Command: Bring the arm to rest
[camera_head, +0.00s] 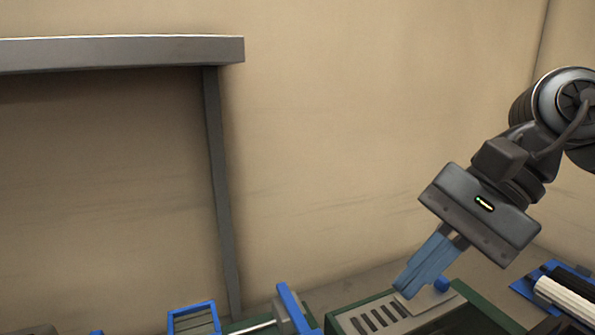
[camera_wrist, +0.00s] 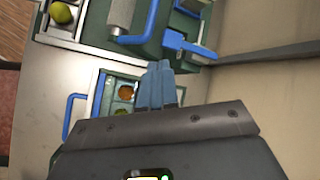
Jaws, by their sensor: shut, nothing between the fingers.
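My gripper (camera_head: 409,284) hangs at the right of the head view, tilted down to the left. Its blue fingers are together and empty. In the wrist view the gripper (camera_wrist: 157,66) shows its shut fingers over a green and white machine part. The fingertips appear above a green unit with a slotted grey plate (camera_head: 374,318) in the head view; I cannot tell the exact gap.
Blue-handled green machinery (camera_head: 192,316) lines the bottom. In the wrist view a yellow-green fruit (camera_wrist: 62,13) sits in a tray, and an orange fruit (camera_wrist: 125,93) lies in a compartment.

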